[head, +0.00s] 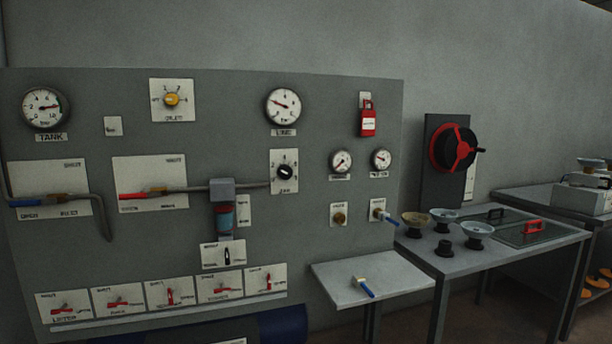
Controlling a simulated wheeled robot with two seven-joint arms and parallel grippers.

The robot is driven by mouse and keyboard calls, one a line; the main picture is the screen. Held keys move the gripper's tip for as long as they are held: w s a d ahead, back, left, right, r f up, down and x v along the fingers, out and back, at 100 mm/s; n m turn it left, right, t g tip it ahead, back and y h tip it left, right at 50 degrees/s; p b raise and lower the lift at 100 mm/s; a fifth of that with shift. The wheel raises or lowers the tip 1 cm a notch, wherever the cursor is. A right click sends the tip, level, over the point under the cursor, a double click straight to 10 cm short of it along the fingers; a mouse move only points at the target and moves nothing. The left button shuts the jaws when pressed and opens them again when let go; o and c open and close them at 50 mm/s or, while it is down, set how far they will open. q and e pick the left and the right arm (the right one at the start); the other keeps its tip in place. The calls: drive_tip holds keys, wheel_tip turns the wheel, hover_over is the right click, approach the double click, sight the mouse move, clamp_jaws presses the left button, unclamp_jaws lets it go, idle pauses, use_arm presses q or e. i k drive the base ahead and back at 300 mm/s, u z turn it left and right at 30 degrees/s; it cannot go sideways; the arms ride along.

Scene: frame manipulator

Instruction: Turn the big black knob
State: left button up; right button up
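A round black knob (286,171) sits on a white numbered plate on the grey panel, right of centre, below the LINE gauge. A smaller, narrow black handle (227,257) sits on a white plate lower down, below the cylinder with a blue-grey cap. Which black part is the big knob, I cannot tell for certain. Neither of my grippers is in view.
The panel (330,260) also carries gauges, a yellow knob (171,99), a red padlock (368,121) and a lower row of red levers. A small shelf (330,273) with a blue-handled tool (363,287) juts out. A table (400,240) at right holds several bowls and lids.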

sight(284, 171)
drive_tip(key=z, duration=0.75)
drive_tip(key=i, duration=1.1)
drive_tip(key=u, duration=0.2)
